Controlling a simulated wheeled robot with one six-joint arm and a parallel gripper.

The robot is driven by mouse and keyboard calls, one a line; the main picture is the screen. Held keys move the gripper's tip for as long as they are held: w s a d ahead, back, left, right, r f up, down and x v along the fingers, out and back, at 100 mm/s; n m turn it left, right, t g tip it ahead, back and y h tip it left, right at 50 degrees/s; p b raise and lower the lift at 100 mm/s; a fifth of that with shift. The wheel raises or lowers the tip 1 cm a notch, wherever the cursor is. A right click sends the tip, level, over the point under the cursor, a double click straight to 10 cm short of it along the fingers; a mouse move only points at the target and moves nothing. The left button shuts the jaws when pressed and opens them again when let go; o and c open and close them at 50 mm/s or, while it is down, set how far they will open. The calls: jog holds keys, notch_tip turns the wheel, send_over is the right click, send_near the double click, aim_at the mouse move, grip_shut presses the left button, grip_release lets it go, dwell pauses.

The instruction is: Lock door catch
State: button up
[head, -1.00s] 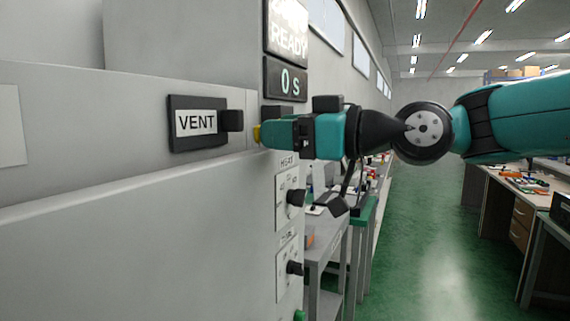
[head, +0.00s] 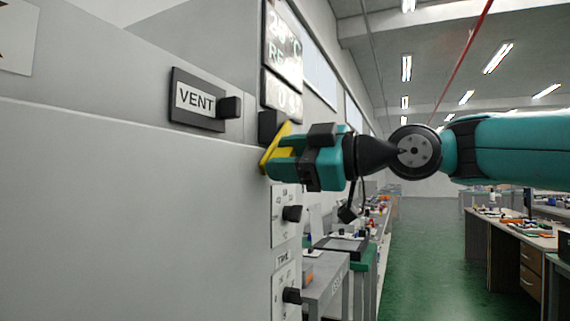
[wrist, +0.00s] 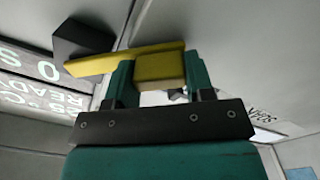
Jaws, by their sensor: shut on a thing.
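The door catch is a yellow lever (head: 268,161) beside a dark block (head: 269,126) on the grey cabinet front. It leans in the head view, its upper end near the block. In the wrist view the yellow bar (wrist: 130,62) runs from the dark block (wrist: 82,40) across to my fingers. My gripper (head: 277,157) is shut on the catch. Its two green fingers (wrist: 160,78) are on either side of a yellow block on the bar in the wrist view. In the head view my gripper hides part of the catch.
A VENT plate with a dark knob (head: 231,107) is left of the catch. A display (head: 283,50) is above, and dials with black knobs (head: 291,213) are below. Workbenches (head: 515,230) stand at the right, with open green floor (head: 425,265) between.

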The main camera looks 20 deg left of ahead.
jog(key=shift+f, duration=0.1)
jog(key=o, duration=1.3)
jog(key=d+b, duration=0.1)
jog(key=d, duration=0.4)
jog(key=s+d, duration=0.1)
jog(key=d, duration=0.5)
jog(key=d+b, duration=0.1)
jog(key=d, duration=0.5)
jog(key=shift+s+d+b, duration=0.15)
jog(key=shift+d+b, duration=0.1)
jog(key=shift+b, duration=0.1)
